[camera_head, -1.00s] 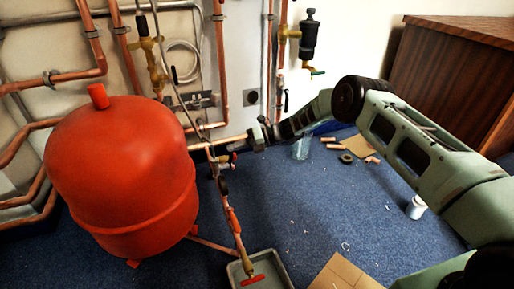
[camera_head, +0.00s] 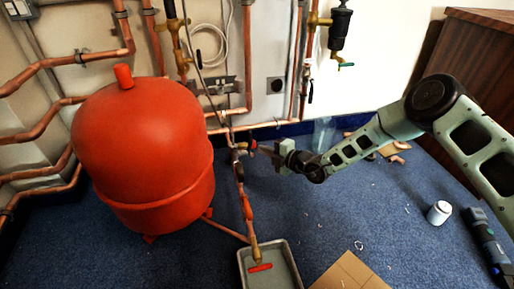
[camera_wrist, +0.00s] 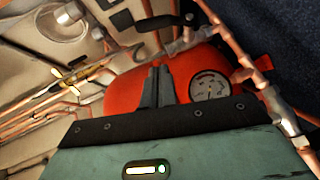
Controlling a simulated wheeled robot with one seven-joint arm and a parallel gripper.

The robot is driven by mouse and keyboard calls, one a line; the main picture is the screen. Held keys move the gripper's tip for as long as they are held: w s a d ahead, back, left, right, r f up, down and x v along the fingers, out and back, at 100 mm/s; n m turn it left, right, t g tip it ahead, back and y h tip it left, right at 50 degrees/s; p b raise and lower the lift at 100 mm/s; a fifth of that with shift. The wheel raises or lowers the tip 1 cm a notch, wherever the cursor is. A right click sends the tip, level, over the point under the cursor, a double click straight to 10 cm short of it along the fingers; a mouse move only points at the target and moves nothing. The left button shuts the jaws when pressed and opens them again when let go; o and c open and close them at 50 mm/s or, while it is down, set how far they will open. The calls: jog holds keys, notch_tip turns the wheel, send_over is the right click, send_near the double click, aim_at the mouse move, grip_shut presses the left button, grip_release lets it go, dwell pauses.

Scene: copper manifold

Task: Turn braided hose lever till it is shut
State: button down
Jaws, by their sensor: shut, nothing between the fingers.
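A thin grey braided hose (camera_head: 208,90) runs down in the head view to a small valve group (camera_head: 240,153) on the copper pipe right of the red tank. A red handle (camera_head: 253,144) shows there. In the wrist view a black lever (camera_wrist: 158,23) sticks out left from a metal fitting (camera_wrist: 185,40) beyond my fingers; I cannot tell for certain that it is the hose's lever. My gripper (camera_head: 270,151) is just right of the valve group. In the wrist view my gripper (camera_wrist: 155,70) has its dark fingers together and empty, apart from the lever in the picture.
The red tank (camera_head: 145,150) stands close left of the valves; its gauge (camera_wrist: 208,86) shows in the wrist view. Below are a red lever (camera_head: 247,207) and a grey tray (camera_head: 290,262). A white tub (camera_head: 438,212) stands on blue carpet, which is open at middle right.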

aim_at(250, 142)
jog(key=w+a+f+b, duration=0.1)
jog(key=w+a+b, duration=0.2)
jog(key=w, duration=0.3)
jog(key=shift+a+f+b, duration=0.25)
jog(key=shift+f+b, duration=0.1)
jog(key=shift+b, duration=0.5)
jog(key=shift+w+r+p, duration=0.1)
jog(key=shift+w+p, duration=0.1)
jog(key=shift+p, duration=0.1)
